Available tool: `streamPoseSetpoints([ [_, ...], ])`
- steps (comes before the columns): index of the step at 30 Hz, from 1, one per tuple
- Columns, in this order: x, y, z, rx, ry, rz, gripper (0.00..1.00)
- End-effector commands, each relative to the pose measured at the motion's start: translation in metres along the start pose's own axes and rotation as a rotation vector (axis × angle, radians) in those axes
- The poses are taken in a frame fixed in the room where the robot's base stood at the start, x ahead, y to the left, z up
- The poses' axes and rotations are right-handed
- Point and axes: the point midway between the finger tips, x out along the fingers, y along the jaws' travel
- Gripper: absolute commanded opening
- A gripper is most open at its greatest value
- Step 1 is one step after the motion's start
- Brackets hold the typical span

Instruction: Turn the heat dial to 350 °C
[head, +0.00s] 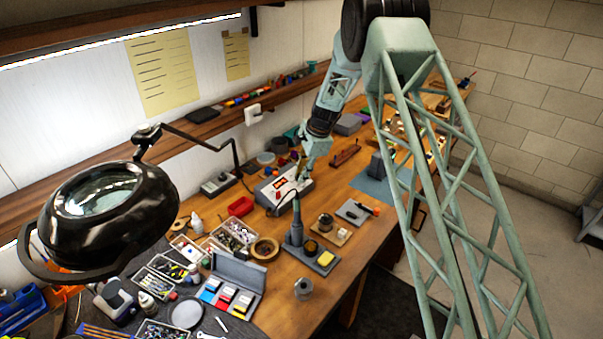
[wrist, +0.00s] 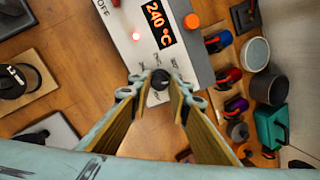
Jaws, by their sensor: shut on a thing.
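The grey-white heating station (head: 270,196) stands on the bench below my arm, and it fills the upper middle of the wrist view (wrist: 193,62). Its display (wrist: 158,24) shows 240 °C in orange digits. The small black heat dial (wrist: 160,78) sits on the panel below the display, with small marks around it. My gripper (wrist: 159,84) points down at the panel, a fingertip on each side of the dial, shut on it. In the head view, my gripper (head: 301,178) is at the station's right part; the dial is too small to make out there.
Right of the station in the wrist view are coloured pieces, a grey cup (wrist: 270,88) and a teal container (wrist: 271,127). A soldering iron stand (head: 296,238) stands nearer the head camera.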

Motion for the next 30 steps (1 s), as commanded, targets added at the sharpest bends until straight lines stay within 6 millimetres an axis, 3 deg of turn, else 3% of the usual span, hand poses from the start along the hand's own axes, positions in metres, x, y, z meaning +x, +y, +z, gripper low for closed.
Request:
streamPoseSetpoints([
  [9,-0.0001,0.0,-0.0001,0.123,-0.01,0.003,0.07],
  [23,0.0,0.0,-0.0002,0.139,-0.012,0.003,0.07],
  [24,0.0,0.0,-0.0002,0.139,-0.012,0.003,0.19],
  [28,0.0,0.0001,-0.0002,0.139,-0.012,0.003,0.31],
  [30,0.0,0.0001,-0.0002,0.138,-0.012,0.003,0.31],
])
